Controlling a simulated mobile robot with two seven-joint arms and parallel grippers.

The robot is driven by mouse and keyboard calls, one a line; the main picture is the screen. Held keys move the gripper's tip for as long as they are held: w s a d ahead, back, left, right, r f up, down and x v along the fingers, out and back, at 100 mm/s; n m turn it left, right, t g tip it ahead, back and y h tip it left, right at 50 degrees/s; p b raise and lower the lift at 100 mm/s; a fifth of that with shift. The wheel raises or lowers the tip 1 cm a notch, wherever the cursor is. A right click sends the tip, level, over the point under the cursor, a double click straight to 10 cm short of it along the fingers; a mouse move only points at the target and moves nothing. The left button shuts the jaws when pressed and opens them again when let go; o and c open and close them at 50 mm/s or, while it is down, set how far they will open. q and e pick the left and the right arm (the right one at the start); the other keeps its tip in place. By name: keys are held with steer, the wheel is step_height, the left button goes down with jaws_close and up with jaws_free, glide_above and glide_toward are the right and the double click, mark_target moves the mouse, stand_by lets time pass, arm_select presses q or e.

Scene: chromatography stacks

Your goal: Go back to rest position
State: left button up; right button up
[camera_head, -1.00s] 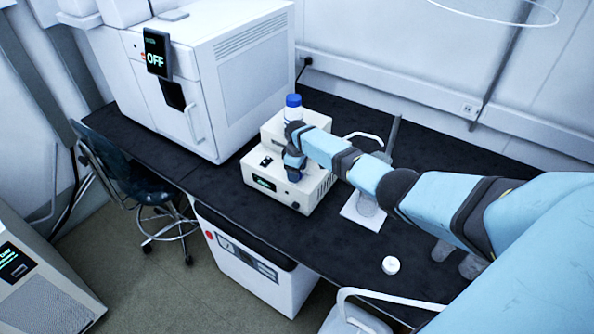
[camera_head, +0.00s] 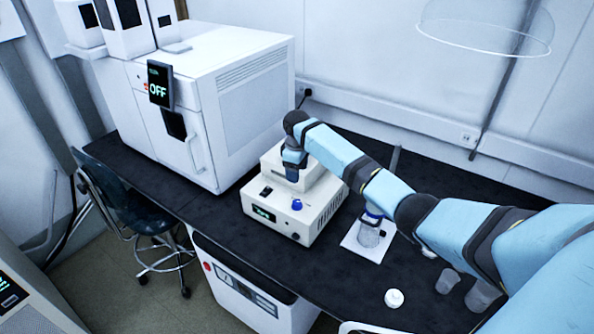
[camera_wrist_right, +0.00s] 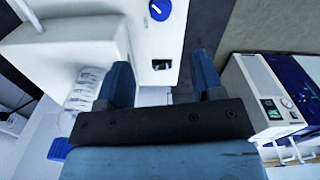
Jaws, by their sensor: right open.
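The device has a small lit display and a blue knob (camera_head: 298,204), and the knob also shows in the wrist view (camera_wrist_right: 160,9). A clear bottle (camera_wrist_right: 84,88) with a blue cap (camera_wrist_right: 61,148) shows left of the fingers in the wrist view. My left gripper is not in view.
A large white instrument (camera_head: 245,90) reading OFF stands to the left. A glass vessel (camera_head: 368,232) on a white plate, a small white cap (camera_head: 394,298) and clear cups (camera_head: 447,281) lie under or near my right arm. A dark chair (camera_head: 130,215) stands at the bench's front.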

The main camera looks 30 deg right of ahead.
steer(key=shift+r, duration=0.1)
stand_by(0.5)
steer(key=s+a+f+t+y, duration=0.1)
steer(key=s+a+f+t, duration=0.4)
steer(key=s+a+f, duration=1.25)
steer(key=s+a+r+m+t+y, duration=0.1)
steer(key=s+a+t, duration=0.2)
steer(key=s, duration=0.7)
steer(key=s+a+r+m+t+y, duration=0.1)
steer(key=s+a+r+m+t, duration=0.1)
steer(key=s, duration=0.8)
steer(key=shift+s+a+r+m+t, duration=0.3)
steer(key=shift+s+a+t, duration=0.1)
steer(key=shift+t, duration=0.1)
